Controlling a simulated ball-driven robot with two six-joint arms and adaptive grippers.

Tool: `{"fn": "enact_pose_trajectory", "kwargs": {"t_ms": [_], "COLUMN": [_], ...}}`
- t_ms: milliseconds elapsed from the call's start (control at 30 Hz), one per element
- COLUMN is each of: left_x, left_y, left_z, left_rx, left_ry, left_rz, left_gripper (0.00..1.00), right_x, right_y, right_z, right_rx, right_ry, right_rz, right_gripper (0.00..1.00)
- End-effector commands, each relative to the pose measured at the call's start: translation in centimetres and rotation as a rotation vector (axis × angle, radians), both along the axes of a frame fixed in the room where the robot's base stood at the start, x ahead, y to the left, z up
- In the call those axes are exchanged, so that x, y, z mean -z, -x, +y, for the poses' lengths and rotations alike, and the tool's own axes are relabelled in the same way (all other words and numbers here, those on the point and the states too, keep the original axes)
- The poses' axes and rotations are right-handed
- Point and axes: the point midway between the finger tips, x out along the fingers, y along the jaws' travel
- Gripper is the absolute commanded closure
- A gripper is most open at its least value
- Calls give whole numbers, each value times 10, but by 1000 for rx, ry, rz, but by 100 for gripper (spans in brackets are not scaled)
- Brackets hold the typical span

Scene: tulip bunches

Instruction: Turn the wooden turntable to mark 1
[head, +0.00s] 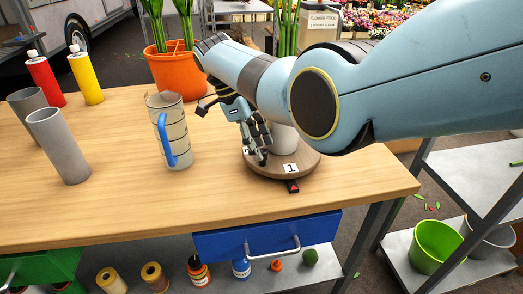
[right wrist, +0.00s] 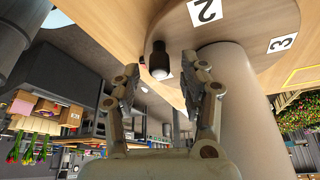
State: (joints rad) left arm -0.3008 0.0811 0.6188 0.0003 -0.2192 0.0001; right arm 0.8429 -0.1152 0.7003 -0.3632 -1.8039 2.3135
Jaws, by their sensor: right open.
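The round wooden turntable (head: 312,163) sits near the table's front edge and bears a pale cylinder (head: 286,138), partly hidden by my right arm. Its white label 1 (head: 290,168) faces front, directly behind a red pointer (head: 292,186) on the table, and looks about lined up with it. The right wrist view shows the turntable (right wrist: 245,70) with labels 2 (right wrist: 205,11) and 3 (right wrist: 281,43). My right gripper (right wrist: 160,80) is open, with a finger on either side of the peg; contact cannot be told. My left gripper is not in view.
A clear pitcher with a blue handle (head: 168,140) stands left of the turntable. Grey cylinders (head: 60,148), red (head: 42,80) and yellow (head: 87,78) bottles and an orange pot (head: 176,72) stand further left and back. The table front (head: 210,205) is clear.

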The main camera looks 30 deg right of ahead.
Motion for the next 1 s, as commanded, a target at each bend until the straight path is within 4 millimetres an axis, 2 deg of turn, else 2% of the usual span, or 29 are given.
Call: {"fn": "enact_pose_trajectory", "kwargs": {"t_ms": [200, 400, 600, 1000], "left_x": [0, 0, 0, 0], "left_y": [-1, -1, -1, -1], "left_z": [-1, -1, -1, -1], "left_rx": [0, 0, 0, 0], "left_ry": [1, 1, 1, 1], "left_rz": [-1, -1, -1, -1], "left_gripper": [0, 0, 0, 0], "right_x": [-48, -79, -88, -88], "right_y": [-14, -22, -24, -24], "right_z": [16, 25, 29, 28], "right_rx": [-1, 0, 0, 0], "right_ry": [0, 0, 1, 1], "right_rz": [-5, -4, -2, -2], "right_gripper": [57, 57, 57, 57]}}
